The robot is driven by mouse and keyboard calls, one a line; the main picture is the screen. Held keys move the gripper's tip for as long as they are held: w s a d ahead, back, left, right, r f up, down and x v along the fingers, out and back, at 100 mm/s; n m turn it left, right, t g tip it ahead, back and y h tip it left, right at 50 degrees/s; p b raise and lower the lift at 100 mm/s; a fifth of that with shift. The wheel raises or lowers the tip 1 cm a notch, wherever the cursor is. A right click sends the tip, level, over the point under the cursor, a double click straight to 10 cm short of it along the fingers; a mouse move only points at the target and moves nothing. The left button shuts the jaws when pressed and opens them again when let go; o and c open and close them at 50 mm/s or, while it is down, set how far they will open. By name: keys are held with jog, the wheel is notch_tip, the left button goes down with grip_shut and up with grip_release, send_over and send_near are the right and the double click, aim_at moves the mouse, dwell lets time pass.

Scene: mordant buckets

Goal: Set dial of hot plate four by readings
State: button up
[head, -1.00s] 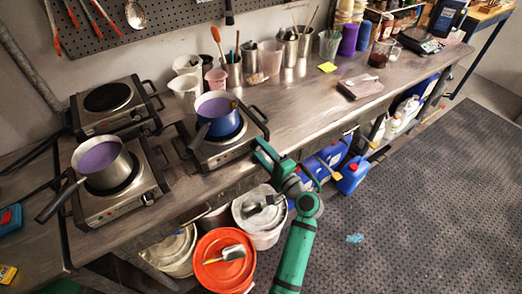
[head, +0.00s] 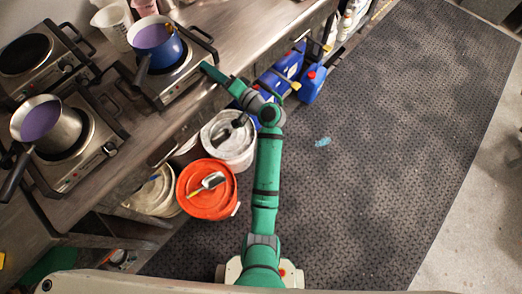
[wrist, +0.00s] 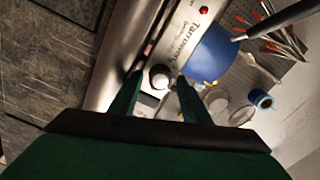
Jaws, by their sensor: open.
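A hot plate (head: 184,86) with a blue pot (head: 160,46) of purple liquid stands at the bench's front edge in the head view. My gripper (head: 206,70) is at its front panel, near the right end. In the wrist view the open fingers (wrist: 157,88) point at a round dial (wrist: 160,76) on the steel panel (wrist: 176,38), with one finger on either side. Contact with the dial cannot be told. A red lamp (wrist: 203,10) is on the same panel, and the blue pot (wrist: 208,60) is beyond. The dial's setting and any readings are not legible.
Another hot plate (head: 95,150) holds a steel pot (head: 48,128) with purple liquid. A bare hot plate (head: 40,52) is behind it. An orange-lidded bucket (head: 205,200), a white-lidded bucket (head: 230,140) and blue jugs (head: 312,85) stand under the bench. The dark floor mat (head: 390,130) is mostly clear.

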jog(key=n, duration=0.3)
jog(key=shift+n, duration=0.4)
jog(key=n, duration=0.3)
jog(key=shift+a+n, duration=0.1)
jog(key=shift+n, duration=0.3)
jog(key=n, duration=0.4)
jog(key=shift+s+r+n, duration=0.1)
jog(key=shift+n, duration=0.2)
jog(key=n, duration=0.3)
jog(key=shift+n, duration=0.4)
jog(key=v, duration=1.1)
jog(key=s+d+f+m+t+h, duration=0.1)
jog(key=s+d+f+m+h, duration=0.3)
jog(key=s+f, duration=0.2)
jog(key=s+d+f+m+t+h, duration=0.1)
jog(key=s+d+f+m+h, duration=0.3)
jog(key=s+f, duration=0.3)
jog(key=shift+s+d+f+m+h, duration=0.3)
jog(key=shift+f+h, duration=0.4)
jog(key=shift+f, duration=1.15)
jog(key=shift+w, duration=0.15)
